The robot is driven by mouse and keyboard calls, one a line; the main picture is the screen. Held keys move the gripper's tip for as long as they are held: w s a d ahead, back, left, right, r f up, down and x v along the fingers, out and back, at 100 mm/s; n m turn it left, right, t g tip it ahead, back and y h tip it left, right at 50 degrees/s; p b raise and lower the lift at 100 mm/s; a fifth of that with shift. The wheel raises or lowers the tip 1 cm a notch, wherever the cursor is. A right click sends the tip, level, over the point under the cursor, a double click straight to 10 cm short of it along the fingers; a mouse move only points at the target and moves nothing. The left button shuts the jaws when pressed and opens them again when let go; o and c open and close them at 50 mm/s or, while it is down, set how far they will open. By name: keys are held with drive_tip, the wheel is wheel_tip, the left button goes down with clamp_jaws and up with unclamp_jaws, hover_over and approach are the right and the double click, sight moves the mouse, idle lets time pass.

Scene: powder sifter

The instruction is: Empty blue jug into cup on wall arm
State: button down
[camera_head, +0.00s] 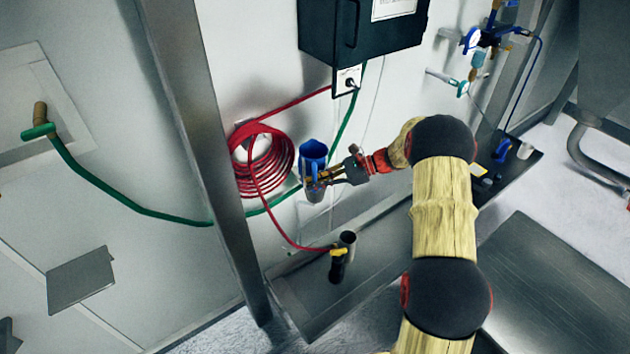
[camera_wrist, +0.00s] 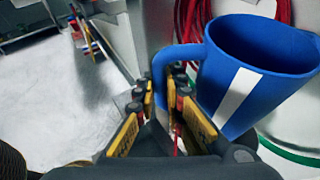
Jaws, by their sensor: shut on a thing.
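The jug's contents are not visible.
A steel post (camera_head: 195,130) rises at the left. A dark box (camera_head: 362,35) hangs above. Red hose (camera_head: 247,165) coils on the wall. A small white cup (camera_head: 525,150) stands at the right.

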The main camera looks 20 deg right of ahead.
drive_tip(key=shift+s+a+r+p, duration=0.25)
drive_tip(key=shift+s+r+p, duration=0.15)
drive_tip(key=shift+s, duration=0.3)
drive_tip(key=shift+s+a+r+p, duration=0.25)
drive_tip(key=shift+s+r, duration=0.2)
drive_tip(key=shift+s, duration=0.25)
drive_tip(key=shift+s+a+r+p, duration=0.2)
drive_tip(key=shift+s+r+p, duration=0.25)
drive_tip(key=shift+s, duration=0.25)
